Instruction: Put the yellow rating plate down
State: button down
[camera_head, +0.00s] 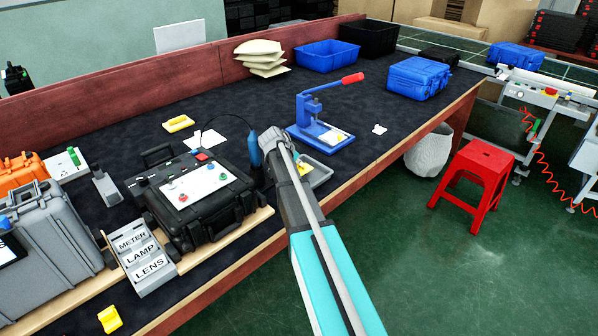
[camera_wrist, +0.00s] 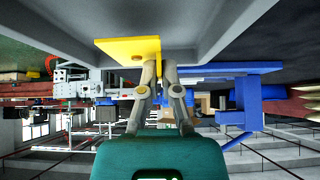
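The yellow rating plate (camera_wrist: 112,49) is at the top centre of the wrist view, a flat piece with a small hole. My gripper (camera_wrist: 160,75) has its fingers close together on a yellow part at the plate's right end. In the head view a bit of yellow plate (camera_head: 305,168) shows beside my gripper (camera_head: 272,138), over or in a grey tray (camera_head: 322,173). My arm hides part of that tray. The tray's grey surface (camera_wrist: 215,22) fills the top of the wrist view. I cannot tell whether the plate touches it.
A blue press (camera_head: 310,125) stands just behind the tray; it also shows in the wrist view (camera_wrist: 238,108). A black case (camera_head: 200,195) with a white panel is to the left. Another yellow piece (camera_head: 178,123) lies farther back.

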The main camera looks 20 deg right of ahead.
jog(key=shift+f+b, duration=1.1)
jog(key=shift+f, duration=0.3)
jog(key=shift+s+f, duration=0.1)
jog(key=c, duration=0.8)
grip_release()
jog(key=shift+r, duration=0.25)
jog(key=shift+p+v, duration=0.9)
jog(key=shift+v, duration=0.05)
jog(key=p+v, duration=0.7)
jog(key=v, duration=0.3)
jog(key=shift+p, duration=0.35)
